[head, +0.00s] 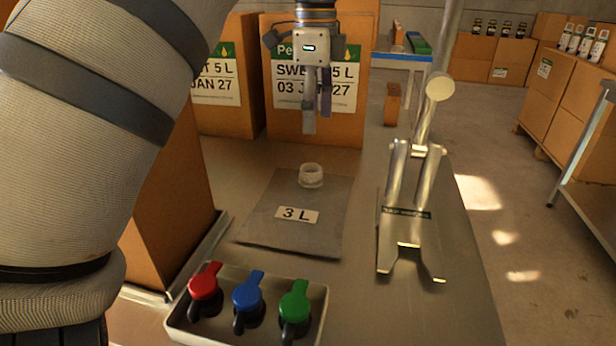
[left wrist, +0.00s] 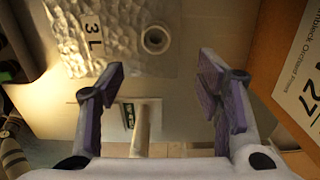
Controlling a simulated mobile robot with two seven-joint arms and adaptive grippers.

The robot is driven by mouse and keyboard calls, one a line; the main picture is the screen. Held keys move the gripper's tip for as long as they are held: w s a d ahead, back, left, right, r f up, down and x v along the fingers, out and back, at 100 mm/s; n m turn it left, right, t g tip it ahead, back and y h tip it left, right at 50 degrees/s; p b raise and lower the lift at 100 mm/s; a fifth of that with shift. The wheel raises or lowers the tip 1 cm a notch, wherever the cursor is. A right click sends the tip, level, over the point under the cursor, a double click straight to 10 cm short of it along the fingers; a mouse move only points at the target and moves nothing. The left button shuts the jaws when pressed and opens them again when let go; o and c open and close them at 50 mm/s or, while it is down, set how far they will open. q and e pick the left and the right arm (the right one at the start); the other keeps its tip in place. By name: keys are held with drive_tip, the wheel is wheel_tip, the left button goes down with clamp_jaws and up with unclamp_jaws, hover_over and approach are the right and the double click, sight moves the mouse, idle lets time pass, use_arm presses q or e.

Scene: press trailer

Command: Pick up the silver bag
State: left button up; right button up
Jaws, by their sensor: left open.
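The silver bag (head: 325,215) lies flat on the metal table, with a "3 L" label and a whitish spout (head: 311,176) at its far edge. My left gripper (head: 317,120) points down above and beyond the bag, apart from it. In the left wrist view the bag (left wrist: 120,60) lies at the upper left with its ring-like spout (left wrist: 155,40) facing the camera. The left fingers (left wrist: 160,88) are spread wide with nothing between them. My right gripper is not in view.
A metal lever stand (head: 410,205) stands right of the bag. A tray (head: 318,325) with red, blue and green taps is in front. Cardboard boxes (head: 225,120) stand behind, close to the gripper, and at the left (head: 175,215). Bare table lies between bag and stand.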

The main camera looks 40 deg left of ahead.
sight(311, 168)
use_arm(q)
drive_tip(key=f, duration=1.1)
drive_tip(key=shift+s+f, duration=0.2)
drive_tip(key=shift+s, duration=0.15)
drive_tip(key=c, duration=1.3)
